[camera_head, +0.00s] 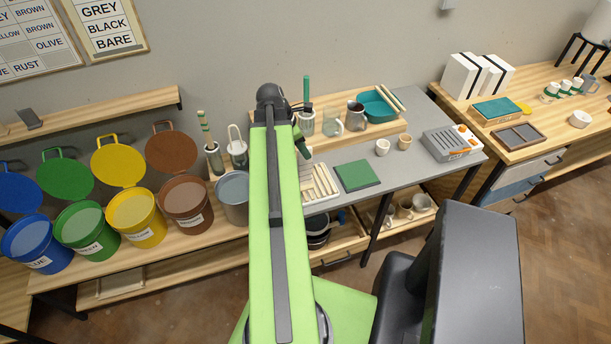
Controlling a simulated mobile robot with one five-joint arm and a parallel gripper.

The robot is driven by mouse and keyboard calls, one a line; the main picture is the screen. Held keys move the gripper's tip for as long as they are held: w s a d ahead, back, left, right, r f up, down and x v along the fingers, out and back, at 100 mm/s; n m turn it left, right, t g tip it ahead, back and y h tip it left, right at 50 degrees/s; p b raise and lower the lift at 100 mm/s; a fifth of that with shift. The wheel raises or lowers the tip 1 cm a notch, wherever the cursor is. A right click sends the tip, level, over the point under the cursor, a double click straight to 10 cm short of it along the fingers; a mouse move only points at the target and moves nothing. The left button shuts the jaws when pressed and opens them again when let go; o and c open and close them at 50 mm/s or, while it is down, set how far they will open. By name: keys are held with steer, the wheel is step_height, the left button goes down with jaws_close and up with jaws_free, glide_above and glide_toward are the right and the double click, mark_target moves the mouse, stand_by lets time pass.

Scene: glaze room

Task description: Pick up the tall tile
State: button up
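No piece stands out clearly as the tall tile. A flat green tile (357,175) lies on the grey worktop, right of a pale slatted rack (320,184). A narrow dark green piece (301,143) shows beside my arm, above the rack; I cannot tell whether it is a tile or what supports it. My light green arm reaches over the worktop and hides part of the rack. Its dark end joint is near the back shelf. My gripper's fingers are hidden, so I cannot see whether they hold anything.
Glaze buckets, including a yellow one (137,215), stand at left. A teal tray (380,105) and jars line the back shelf. Cups and a grey device (451,143) stand at right. White upright blocks (461,78) are on the far bench. The grey worktop's front right is clear.

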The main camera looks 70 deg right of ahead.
mark_target(305, 168)
steer(key=b+x, duration=0.4)
steer(key=x, duration=0.1)
steer(key=shift+a+b, duration=0.1)
steer(key=shift+b, duration=0.25)
jaws_close()
stand_by(1.1)
